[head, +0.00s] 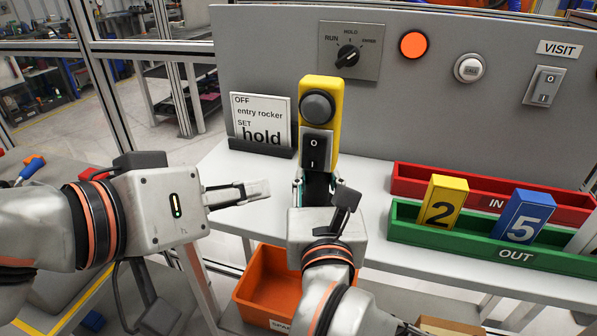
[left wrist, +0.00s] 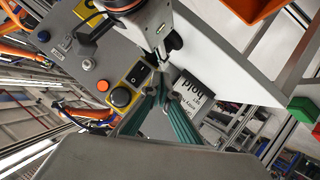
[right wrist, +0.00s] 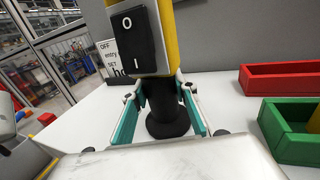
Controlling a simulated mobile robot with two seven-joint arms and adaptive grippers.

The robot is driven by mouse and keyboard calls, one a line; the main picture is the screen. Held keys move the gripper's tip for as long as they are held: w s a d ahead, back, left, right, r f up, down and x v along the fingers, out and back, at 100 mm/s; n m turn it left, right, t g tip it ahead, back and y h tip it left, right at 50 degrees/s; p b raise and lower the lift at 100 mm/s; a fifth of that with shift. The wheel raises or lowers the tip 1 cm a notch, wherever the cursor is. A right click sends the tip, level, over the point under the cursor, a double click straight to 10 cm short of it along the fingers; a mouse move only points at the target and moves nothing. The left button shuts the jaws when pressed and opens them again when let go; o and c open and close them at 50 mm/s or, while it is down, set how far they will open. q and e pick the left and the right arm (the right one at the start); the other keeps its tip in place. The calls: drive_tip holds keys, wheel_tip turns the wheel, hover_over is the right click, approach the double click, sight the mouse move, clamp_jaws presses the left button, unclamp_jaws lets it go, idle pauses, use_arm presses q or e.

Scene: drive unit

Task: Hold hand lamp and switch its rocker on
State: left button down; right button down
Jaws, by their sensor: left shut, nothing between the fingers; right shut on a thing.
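The hand lamp (head: 334,90) has a yellow body, a round black knob-like part and a black rocker (head: 313,148) marked O and I. It stands upright, also seen in the left wrist view (left wrist: 142,91) and the right wrist view (right wrist: 170,40). My right gripper (head: 318,190) is shut on the lamp's black lower part (right wrist: 163,100), teal pads on either side. I cannot tell which rocker half is pressed. My left gripper (head: 266,188) is shut and empty, left of and below the rocker, apart from the lamp. Its fingertips meet in the left wrist view (left wrist: 162,78).
A sign (head: 262,118) reading "OFF entry rocker SET hold" stands behind left. The grey panel (head: 420,110) carries a selector (head: 347,56), orange light (head: 413,45), call button (head: 470,68) and VISIT rocker (head: 543,86). Red (head: 405,180) and green (head: 410,228) trays lie right.

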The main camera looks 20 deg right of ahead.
use_arm(q)
drive_tip(key=shift+s+a+r+m+g+h, duration=0.2)
drive_tip(key=shift+a+m+g+h, duration=0.75)
drive_tip(key=shift+m, duration=3.8)
drive_tip(key=shift+s+a+f+m+g+h, duration=0.2)
drive_tip(key=shift+a+m+g+h, duration=0.75)
drive_tip(key=shift+m, duration=3.75)
drive_tip(key=shift+s+a+r+m+g+h, duration=0.5)
drive_tip(key=shift+m+h, duration=0.8)
drive_tip(key=shift+m, duration=3.45)
drive_tip(key=shift+w+f, duration=0.2)
drive_tip(key=shift+f, duration=0.1)
